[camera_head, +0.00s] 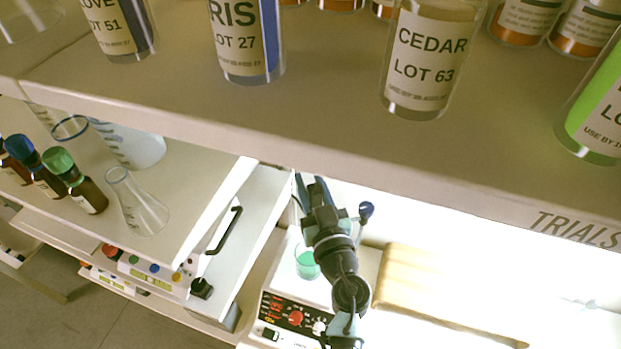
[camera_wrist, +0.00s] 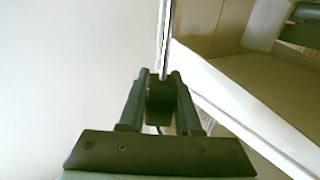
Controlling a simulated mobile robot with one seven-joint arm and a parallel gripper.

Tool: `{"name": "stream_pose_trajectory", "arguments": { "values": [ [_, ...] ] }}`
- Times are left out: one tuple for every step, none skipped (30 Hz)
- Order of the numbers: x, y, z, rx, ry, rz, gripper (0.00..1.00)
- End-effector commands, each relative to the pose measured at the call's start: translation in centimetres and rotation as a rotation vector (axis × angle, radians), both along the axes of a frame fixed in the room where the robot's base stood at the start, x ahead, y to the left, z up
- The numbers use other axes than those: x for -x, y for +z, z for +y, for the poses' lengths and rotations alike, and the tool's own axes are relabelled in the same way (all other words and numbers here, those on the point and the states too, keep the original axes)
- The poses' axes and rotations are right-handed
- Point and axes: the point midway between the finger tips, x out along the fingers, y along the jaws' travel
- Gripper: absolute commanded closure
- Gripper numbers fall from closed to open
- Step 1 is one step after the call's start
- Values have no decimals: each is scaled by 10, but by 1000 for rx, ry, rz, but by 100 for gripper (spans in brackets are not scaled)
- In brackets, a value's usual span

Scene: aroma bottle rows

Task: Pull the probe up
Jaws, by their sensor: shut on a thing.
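My gripper (camera_head: 311,184) reaches up behind the front edge of the shelf, above the hotplate, in the head view. In the wrist view my gripper (camera_wrist: 160,78) is shut on a dark block, which looks like the handle of the probe (camera_wrist: 160,103). A thin pale rod runs away from between the fingertips. The probe cannot be told apart from the gripper in the head view. A glass beaker with green liquid (camera_head: 306,263) stands on the hotplate (camera_head: 290,312), just left of my arm. Whether the probe's tip is in the liquid cannot be seen.
A shelf (camera_head: 330,130) with labelled bottles, such as the cedar bottle (camera_head: 428,55), hangs close above my gripper. A wooden board (camera_head: 440,295) lies right of the hotplate. A flask (camera_head: 138,205) and brown capped bottles (camera_head: 75,180) stand at left.

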Motion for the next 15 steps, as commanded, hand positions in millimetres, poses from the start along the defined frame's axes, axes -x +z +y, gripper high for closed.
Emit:
{"name": "stream_pose_trajectory", "arguments": {
  "values": [
    [0, 9, 0, -1, -1, -1, 100],
    [0, 10, 0, 0, -1, -1, 100],
    [0, 11, 0, -1, -1, -2, 100],
    [0, 12, 0, -1, -1, -2, 100],
    [0, 12, 0, -1, -1, -3, 100],
    [0, 12, 0, -1, -1, -3, 100],
    [0, 12, 0, -1, -2, -4, 100],
    [-1, 12, 0, -1, -2, -5, 100],
    [-1, 12, 0, -2, -2, -6, 100],
    [-1, 12, 0, -1, -2, -6, 100],
    [-1, 13, 0, -1, -2, -7, 100],
    [-1, 13, 0, -1, -2, -8, 100],
    [-1, 13, 0, -1, -2, -8, 100],
    [-1, 14, -1, -2, -2, -9, 100],
    [-1, 14, 0, -2, -1, -9, 66]
  ]
}}
